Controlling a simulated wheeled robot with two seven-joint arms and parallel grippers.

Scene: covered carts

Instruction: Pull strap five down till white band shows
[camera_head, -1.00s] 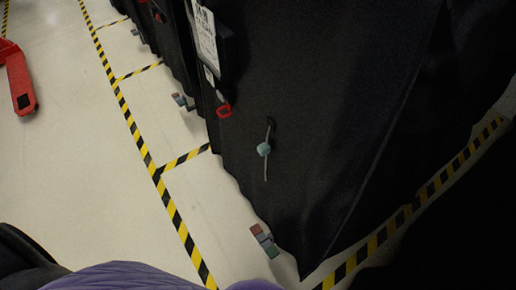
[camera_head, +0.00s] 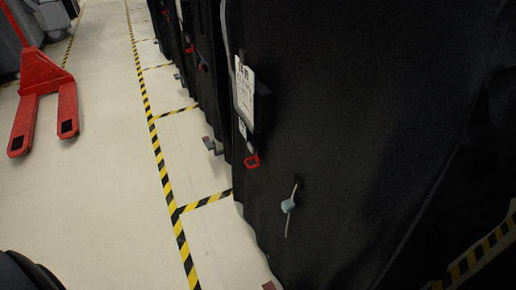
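A black covered cart (camera_head: 370,110) fills the right half of the head view. A thin pale strap (camera_head: 292,211) hangs low on its cover, with a light teal bead (camera_head: 288,206) around its middle. Above and left of it, a red loop (camera_head: 252,161) hangs under a dark holder with a white printed sheet (camera_head: 244,92). No readable number marks the strap, so I cannot tell which one is strap five. Neither of my grippers is in view.
More black covered carts (camera_head: 205,65) stand in a row behind, with small foot parts (camera_head: 212,146) at floor level. Yellow-black tape (camera_head: 157,150) marks the floor. A red pallet jack (camera_head: 42,95) stands at the left. The pale floor between is clear.

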